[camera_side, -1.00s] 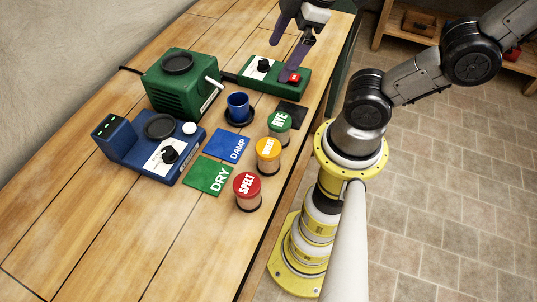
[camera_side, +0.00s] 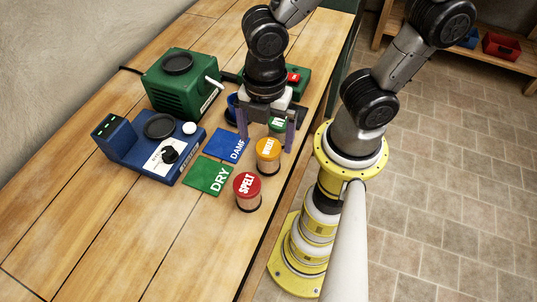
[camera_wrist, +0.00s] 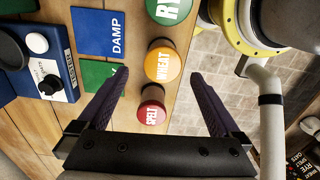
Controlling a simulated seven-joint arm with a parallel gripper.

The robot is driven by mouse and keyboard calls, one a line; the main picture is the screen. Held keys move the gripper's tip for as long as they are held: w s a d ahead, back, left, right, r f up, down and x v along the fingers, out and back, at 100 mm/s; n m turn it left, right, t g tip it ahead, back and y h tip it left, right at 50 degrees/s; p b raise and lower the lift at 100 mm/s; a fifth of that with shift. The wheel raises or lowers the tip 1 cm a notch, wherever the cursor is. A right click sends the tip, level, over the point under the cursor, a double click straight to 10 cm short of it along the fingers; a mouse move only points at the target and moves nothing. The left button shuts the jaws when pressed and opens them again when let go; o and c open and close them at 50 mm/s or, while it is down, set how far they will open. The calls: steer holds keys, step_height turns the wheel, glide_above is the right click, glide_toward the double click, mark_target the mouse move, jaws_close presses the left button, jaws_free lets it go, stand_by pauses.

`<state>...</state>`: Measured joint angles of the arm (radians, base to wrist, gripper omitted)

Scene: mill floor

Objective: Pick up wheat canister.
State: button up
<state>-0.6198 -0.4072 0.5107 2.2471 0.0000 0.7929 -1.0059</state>
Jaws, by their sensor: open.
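The wheat canister (camera_side: 268,152) has a yellow-orange lid and stands upright on the table, between the red-lidded spelt canister (camera_side: 247,188) and the green-lidded rye canister (camera_side: 278,124). My gripper (camera_side: 266,148) is open and empty above the row, its two purple fingers spread to either side near the wheat canister. My gripper partly hides the rye canister in the side view.
A blue DAMP card (camera_side: 228,147) and a green DRY card (camera_side: 208,176) lie left of the canisters. A blue meter (camera_side: 157,150), a green mill (camera_side: 180,83) and a partly hidden blue cup (camera_side: 232,106) stand further left and back. The table's right edge is close to the canisters.

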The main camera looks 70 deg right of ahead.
mark_target(269, 147)
step_height(269, 147, down, 2)
steer(key=shift+f, duration=0.25)
steer(key=f, duration=0.4)
steer(key=shift+s+d, duration=0.2)
steer(key=shift+d, duration=0.1)
steer(key=shift+f, duration=0.6)
jaws_close()
